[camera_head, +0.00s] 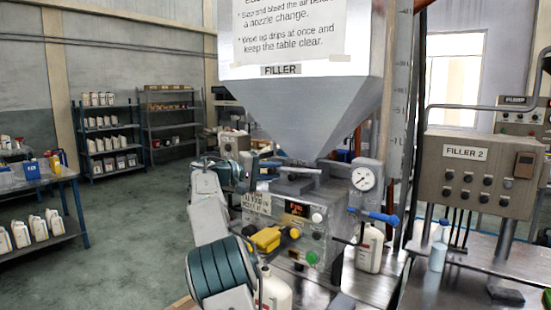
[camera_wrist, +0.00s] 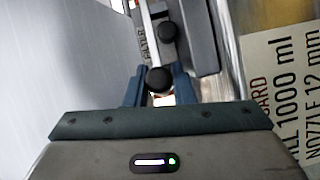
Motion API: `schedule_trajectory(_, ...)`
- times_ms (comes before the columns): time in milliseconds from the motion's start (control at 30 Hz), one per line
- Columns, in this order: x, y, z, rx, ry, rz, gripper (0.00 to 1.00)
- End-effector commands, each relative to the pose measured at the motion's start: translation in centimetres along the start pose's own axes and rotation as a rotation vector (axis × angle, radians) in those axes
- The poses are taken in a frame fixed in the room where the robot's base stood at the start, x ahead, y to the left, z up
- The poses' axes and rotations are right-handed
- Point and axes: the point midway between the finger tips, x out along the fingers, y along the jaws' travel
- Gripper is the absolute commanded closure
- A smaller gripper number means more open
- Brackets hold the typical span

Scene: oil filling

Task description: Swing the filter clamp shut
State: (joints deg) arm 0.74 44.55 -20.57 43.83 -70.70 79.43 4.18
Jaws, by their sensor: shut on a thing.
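The filter clamp shows in the wrist view as a pale metal lever (camera_wrist: 150,25) with a black ball knob (camera_wrist: 159,79) at its near end. It runs beside a grey block and a label reading FILTER (camera_wrist: 147,45). My gripper (camera_wrist: 160,88) has its blue fingers on either side of the ball knob, shut on it. In the head view my gripper is small and partly hidden, left of the filler's grey fittings (camera_head: 292,184) under the steel hopper (camera_head: 300,105). I cannot tell how far the clamp is swung.
A second black knob (camera_wrist: 168,31) sits just beyond the held one. A printed plate (camera_wrist: 285,85) is close on the right in the wrist view. A pressure gauge (camera_head: 364,178), blue-handled valve (camera_head: 375,215) and white bottle (camera_head: 369,248) stand right of the filler's control box.

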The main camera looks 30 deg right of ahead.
Motion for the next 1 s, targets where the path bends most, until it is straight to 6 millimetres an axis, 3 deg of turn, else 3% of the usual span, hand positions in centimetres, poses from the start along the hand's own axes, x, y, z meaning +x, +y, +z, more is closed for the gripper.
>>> schedule_trajectory(33, -0.11, 0.65, -0.21, 0.002, -0.011, 0.006, 1.0)
schedule_trajectory(800, -0.72, 0.02, -0.62, 0.006, -0.045, 0.009, 1.0)
schedule_trajectory(833, -0.72, 0.02, -0.62, 0.006, -0.045, 0.009, 0.7)
schedule_trajectory(867, -0.72, 0.02, -0.62, 0.006, -0.045, 0.009, 0.61)
schedule_trajectory(900, -0.72, 0.0, -0.62, 0.006, -0.045, 0.009, 0.57)
schedule_trajectory(1000, -0.72, -0.14, -0.62, 0.004, -0.046, 0.007, 0.57)
